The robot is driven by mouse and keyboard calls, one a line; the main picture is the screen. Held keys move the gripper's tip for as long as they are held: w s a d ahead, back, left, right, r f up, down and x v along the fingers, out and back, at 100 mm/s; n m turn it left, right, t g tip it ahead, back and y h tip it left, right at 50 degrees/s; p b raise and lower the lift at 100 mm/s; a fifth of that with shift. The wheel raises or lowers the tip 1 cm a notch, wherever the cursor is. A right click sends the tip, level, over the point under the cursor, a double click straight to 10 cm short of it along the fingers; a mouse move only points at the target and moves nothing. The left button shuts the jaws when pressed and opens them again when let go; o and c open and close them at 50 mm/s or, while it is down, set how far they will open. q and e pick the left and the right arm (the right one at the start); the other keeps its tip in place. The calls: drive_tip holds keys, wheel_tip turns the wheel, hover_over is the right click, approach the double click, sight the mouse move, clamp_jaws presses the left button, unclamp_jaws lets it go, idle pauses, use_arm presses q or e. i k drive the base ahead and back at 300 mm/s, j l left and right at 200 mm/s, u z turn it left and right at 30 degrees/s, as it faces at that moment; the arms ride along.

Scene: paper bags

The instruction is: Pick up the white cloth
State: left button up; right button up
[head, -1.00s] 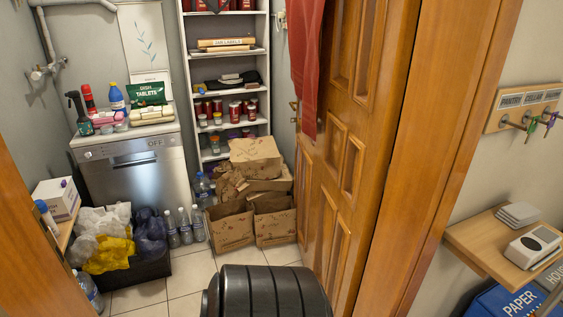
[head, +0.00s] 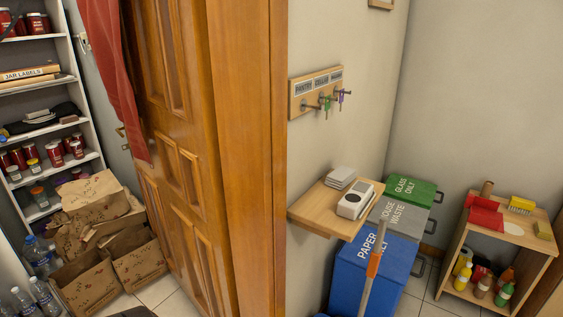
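No thing in the head view is clearly a white cloth. A small white stack (head: 341,177) lies on the wooden wall shelf (head: 313,212), and I cannot tell whether it is cloth. A flat pale round patch (head: 513,228) shows on top of the small wooden cabinet (head: 545,243) at the right, next to red items (head: 485,216); its material is also unclear.
Blue (head: 368,275), grey (head: 397,235) and green (head: 412,190) bins stand below and beside the shelf, with a pole in front. A wooden door (head: 180,150) and paper bags (head: 140,262) are at the left. Some tiled floor (head: 430,290) shows between bins and cabinet.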

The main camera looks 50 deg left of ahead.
sight(339, 178)
drive_tip(key=u, duration=5.35)
drive_tip(key=z, duration=4.25)
drive_tip(key=l, duration=0.5)
drive_tip(key=i+l+u, duration=0.15)
drive_tip(key=l, duration=0.3)
